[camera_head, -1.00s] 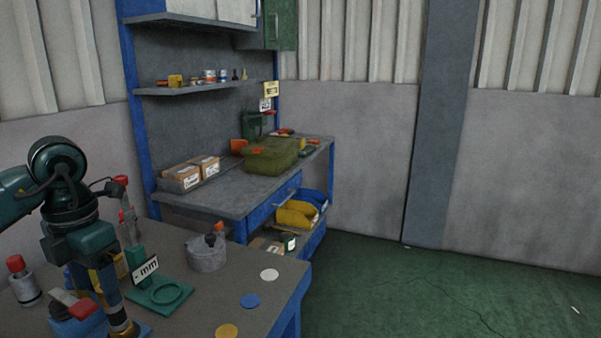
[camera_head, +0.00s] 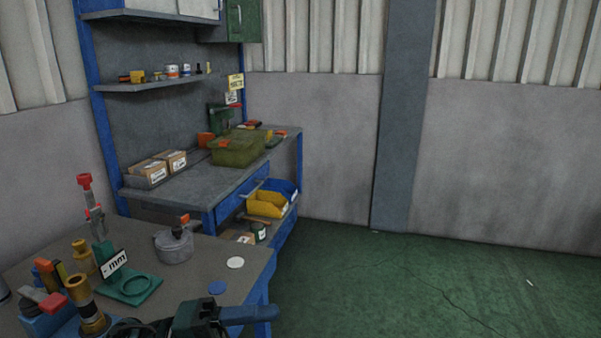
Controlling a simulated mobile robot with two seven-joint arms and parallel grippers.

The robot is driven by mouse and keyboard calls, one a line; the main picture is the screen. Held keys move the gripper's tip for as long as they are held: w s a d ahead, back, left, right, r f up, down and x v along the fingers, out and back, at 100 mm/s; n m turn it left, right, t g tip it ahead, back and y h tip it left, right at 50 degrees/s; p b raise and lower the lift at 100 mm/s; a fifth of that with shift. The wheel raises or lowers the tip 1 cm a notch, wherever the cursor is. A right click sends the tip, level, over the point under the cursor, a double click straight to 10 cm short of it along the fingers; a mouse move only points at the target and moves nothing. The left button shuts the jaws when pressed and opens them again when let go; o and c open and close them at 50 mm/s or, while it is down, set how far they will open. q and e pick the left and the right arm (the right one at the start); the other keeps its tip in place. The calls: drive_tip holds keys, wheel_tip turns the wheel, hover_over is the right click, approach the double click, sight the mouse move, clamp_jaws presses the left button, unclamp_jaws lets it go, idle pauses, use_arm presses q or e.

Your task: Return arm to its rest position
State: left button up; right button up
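A dark green and black arm part of mine, with a grey-blue end piece pointing right, shows at the bottom edge. I take it for my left gripper (camera_head: 248,313). It is low in front of the near bench (camera_head: 205,255) and cut off by the frame. Its fingers cannot be made out, so I cannot tell whether it is open or shut. No held object can be made out. My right gripper is not in view.
The near bench carries a green stand with a "- mm" sign (camera_head: 114,263), a grey round pot (camera_head: 174,246), brass fittings (camera_head: 92,312) and flat discs (camera_head: 235,263). A workbench (camera_head: 190,189) with a green bin (camera_head: 238,150) stands behind. Green floor (camera_head: 400,290) is clear at right.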

use_arm(q)
drive_tip(key=w+a+f+n+t+y, duration=0.1)
drive_tip(key=a+f+n+t+y, duration=0.1)
drive_tip(key=f+n+t+y, duration=0.45)
drive_tip(key=w+a+f+n+t+y+p, duration=0.15)
drive_tip(key=n+t, duration=0.25)
drive_tip(key=n, duration=0.6)
drive_tip(key=a+f+n+t+y, duration=0.2)
drive_tip(key=f+n+t+y, duration=0.15)
drive_tip(key=n+t, duration=0.4)
drive_tip(key=s+a+f+n+g+y, duration=0.3)
drive_tip(key=s+f+n+g+y, duration=0.2)
drive_tip(key=s+f+n+g, duration=0.3)
drive_tip(key=s+f, duration=0.3)
drive_tip(key=f, duration=0.4)
drive_tip(key=shift+a, duration=0.2)
drive_tip(key=shift+s, duration=0.1)
